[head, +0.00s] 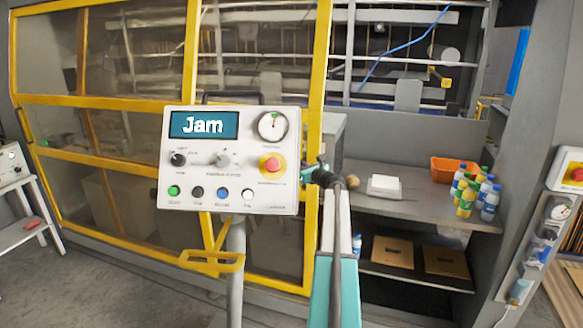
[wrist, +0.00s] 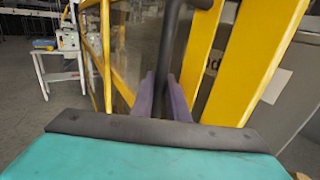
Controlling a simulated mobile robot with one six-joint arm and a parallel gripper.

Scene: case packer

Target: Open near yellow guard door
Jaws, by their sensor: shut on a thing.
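The near yellow guard door (head: 318,75) has a yellow frame around clear panes on the front of the machine. Its yellow frame also shows close up in the wrist view (wrist: 203,55). My gripper (head: 316,170) is at the door's right edge in the head view, partly hidden by my own arm. In the wrist view, my gripper's purple fingers (wrist: 165,92) are shut on a dark upright bar, the door handle (wrist: 170,45). I cannot tell whether the door stands slightly open.
A control panel (head: 230,185) reading "Jam" stands on a post before the door, left of my arm. Right of the door, a shelf (head: 410,206) holds an orange crate (head: 455,168) and several bottles (head: 465,204). Grey floor (head: 90,285) is clear at the lower left.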

